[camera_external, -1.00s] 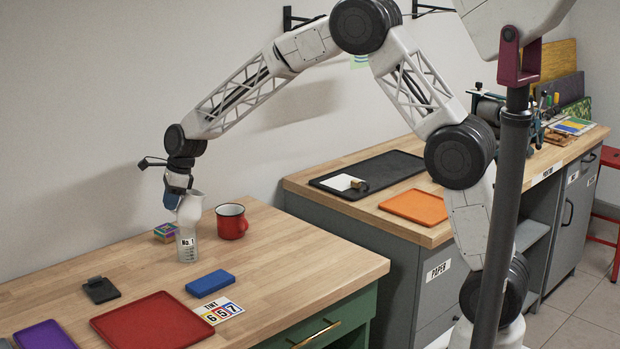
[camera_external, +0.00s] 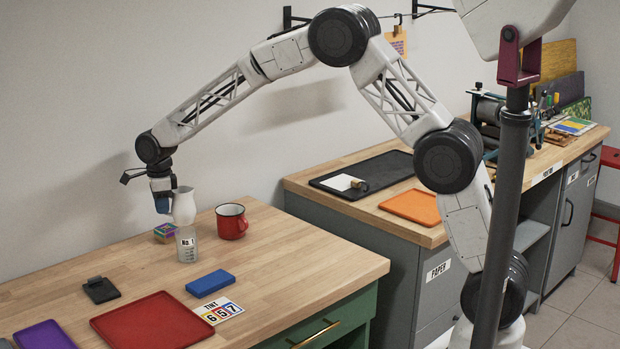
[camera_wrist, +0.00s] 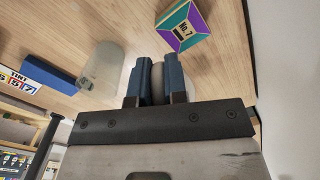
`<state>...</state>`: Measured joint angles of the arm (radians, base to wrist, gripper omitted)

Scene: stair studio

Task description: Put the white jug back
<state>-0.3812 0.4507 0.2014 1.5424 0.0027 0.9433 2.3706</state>
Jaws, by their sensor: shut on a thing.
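The white jug (camera_external: 184,207) is in my gripper (camera_external: 162,200), which is at its left side in the external view. The jug looks nearly upright, and its lower end appears just above or behind a clear beaker (camera_external: 187,248) labelled No. 1; I cannot tell the gap. The beaker stands on the wooden table and also shows in the wrist view (camera_wrist: 103,66).
A colourful No. 7 box (camera_external: 165,232) is left of the beaker, a red mug (camera_external: 231,221) right. A blue block (camera_external: 210,282), number card (camera_external: 219,310), black clip-like item (camera_external: 100,290), red tray (camera_external: 150,325) and purple tray (camera_external: 44,335) lie nearer.

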